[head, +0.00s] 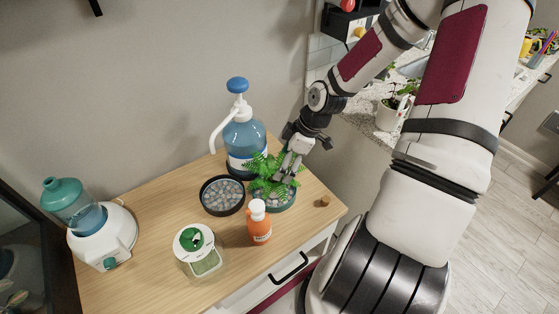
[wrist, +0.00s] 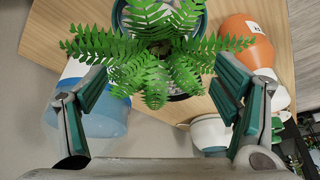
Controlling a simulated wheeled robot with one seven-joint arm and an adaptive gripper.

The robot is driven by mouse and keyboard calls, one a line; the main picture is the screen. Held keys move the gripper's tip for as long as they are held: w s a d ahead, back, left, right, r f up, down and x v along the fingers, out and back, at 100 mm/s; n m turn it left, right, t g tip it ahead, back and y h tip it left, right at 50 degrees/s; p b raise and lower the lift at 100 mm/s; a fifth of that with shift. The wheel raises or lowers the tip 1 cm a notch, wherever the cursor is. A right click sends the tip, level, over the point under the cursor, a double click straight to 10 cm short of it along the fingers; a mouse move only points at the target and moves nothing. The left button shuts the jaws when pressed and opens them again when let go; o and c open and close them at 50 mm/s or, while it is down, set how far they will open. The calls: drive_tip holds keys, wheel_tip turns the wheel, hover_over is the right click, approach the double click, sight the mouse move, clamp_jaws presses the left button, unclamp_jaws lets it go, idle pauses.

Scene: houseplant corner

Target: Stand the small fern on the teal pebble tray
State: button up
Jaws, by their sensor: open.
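The small fern (head: 262,172) has bright green fronds and appears to stand on the teal pebble tray (head: 283,206), near the table's right end. Its pot is mostly hidden by fronds and my gripper. In the wrist view the fern (wrist: 150,60) spreads between my fingers, with the teal tray's rim (wrist: 205,22) behind it. My gripper (head: 287,172) is open, over the right side of the fern. In the wrist view its fingers (wrist: 165,80) are wide apart, one on each side of the fronds, with nothing held.
A black pebble tray (head: 208,206) is left of the fern. A blue pump bottle (head: 243,140) stands behind, and an orange bottle (head: 259,228) in front. A frog-lidded jar (head: 203,262), a white-and-teal appliance (head: 104,240) and a cork (head: 325,201) are also on the table.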

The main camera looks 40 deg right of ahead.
drive_tip(key=s+a+r+m+h, duration=0.3)
drive_tip(key=r, duration=0.7)
drive_tip(key=s+a+r+m+h, duration=0.2)
drive_tip(key=a+r, duration=0.1)
drive_tip(key=r, duration=0.8)
drive_tip(key=s+a+r+m+t+y, duration=0.1)
drive_tip(key=s+a+r+m, duration=0.3)
drive_tip(key=s+a+r, duration=0.5)
wheel_tip(320, 180, up, 2)
drive_tip(key=shift+s+r+m+t+y, duration=0.2)
drive_tip(key=shift+s+m+t+y, duration=0.1)
drive_tip(key=shift+s+t, duration=0.55)
drive_tip(key=shift+w+d, duration=0.1)
